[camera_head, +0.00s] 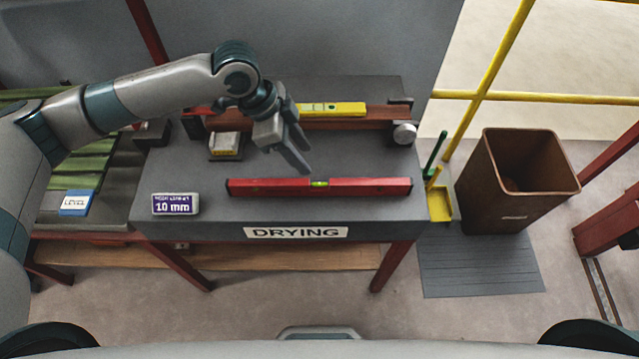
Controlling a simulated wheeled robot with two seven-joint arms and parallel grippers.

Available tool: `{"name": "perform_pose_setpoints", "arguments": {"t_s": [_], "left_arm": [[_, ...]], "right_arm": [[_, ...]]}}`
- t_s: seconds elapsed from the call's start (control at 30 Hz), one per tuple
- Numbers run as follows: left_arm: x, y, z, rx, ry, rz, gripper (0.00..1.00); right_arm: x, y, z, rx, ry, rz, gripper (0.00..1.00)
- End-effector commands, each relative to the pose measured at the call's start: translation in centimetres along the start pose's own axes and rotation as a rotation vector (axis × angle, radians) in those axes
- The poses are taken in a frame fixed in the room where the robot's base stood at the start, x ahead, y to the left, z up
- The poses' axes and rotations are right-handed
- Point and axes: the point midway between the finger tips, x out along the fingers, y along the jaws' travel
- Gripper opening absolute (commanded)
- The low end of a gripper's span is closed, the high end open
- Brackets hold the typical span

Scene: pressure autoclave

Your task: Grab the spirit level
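A long red spirit level (262,187) with a yellow-green vial lies along the front of the grey table (225,225). A shorter yellow spirit level (350,108) sits at the back of the table, on or against a reddish-brown bar. My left gripper (306,160) reaches in from the left and is above the table, between the two levels in the picture. Its two fingers are apart with nothing between them, pointing toward the red level; I see no contact. My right gripper is not in view.
A brown bin (515,190), yellow railing and a small yellow holder (440,205) stand to the right. A "DRYING" label marks the front edge.

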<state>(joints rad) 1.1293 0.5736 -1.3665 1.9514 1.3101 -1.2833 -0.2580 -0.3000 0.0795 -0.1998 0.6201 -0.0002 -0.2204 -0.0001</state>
Motion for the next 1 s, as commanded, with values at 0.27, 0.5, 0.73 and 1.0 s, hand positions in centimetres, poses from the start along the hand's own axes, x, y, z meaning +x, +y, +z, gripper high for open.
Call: {"name": "perform_pose_setpoints", "arguments": {"t_s": [0.27, 0.5, 0.73, 1.0], "left_arm": [[4.9, 0.1, 0.0, -0.001, -0.001, 0.003, 0.39], [7.6, 0.1, 0.0, 0.0, 0.001, 0.001, 0.39], [7.9, 0.1, 0.1, 0.0, 0.0, 0.0, 0.39], [8.2, 0.1, 0.2, -0.002, -0.001, 0.002, 0.39]], "right_arm": [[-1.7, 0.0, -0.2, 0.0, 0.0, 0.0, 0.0], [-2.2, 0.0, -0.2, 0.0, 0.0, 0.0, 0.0], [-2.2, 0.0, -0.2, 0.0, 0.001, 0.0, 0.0], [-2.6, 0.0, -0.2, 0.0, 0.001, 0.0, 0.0]]}}
